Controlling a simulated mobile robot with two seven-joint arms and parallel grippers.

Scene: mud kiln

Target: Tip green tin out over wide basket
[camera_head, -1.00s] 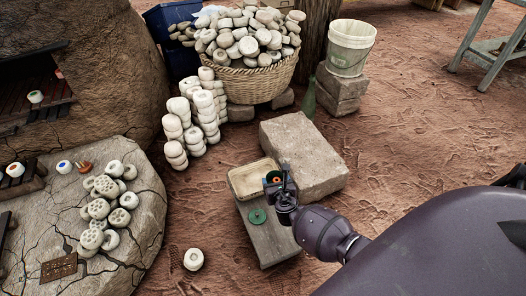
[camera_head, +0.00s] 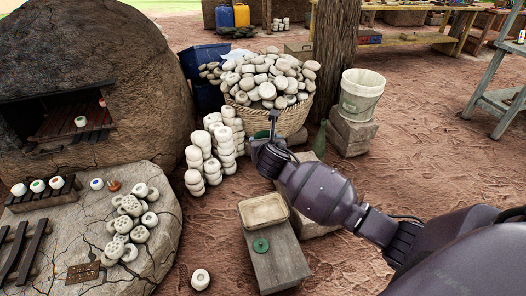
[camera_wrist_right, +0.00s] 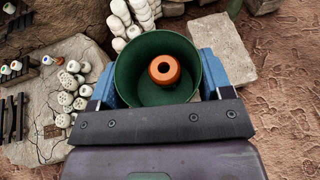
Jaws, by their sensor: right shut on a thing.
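The green tin (camera_wrist_right: 125,68) is held in my right gripper (camera_wrist_right: 158,78), its blue fingers on either side of it. Its open mouth faces the wrist camera, and an orange ring-shaped piece (camera_wrist_right: 155,83) lies inside. In the head view my right gripper (camera_head: 267,143) is in front of the wide basket (camera_head: 286,121), and only a sliver of the tin (camera_head: 262,134) shows. The wide woven basket is heaped with pale round pieces. I cannot tell the height of the tin against the basket rim. My left gripper is not in view.
Stacked pale pieces (camera_head: 216,150) stand left of the basket. A green bottle (camera_head: 320,140) and a bucket (camera_head: 361,95) on blocks are to its right. A shallow tray (camera_head: 264,210) and green disc (camera_head: 261,245) rest on a wooden box (camera_head: 279,262). A tree trunk (camera_head: 336,55) stands behind.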

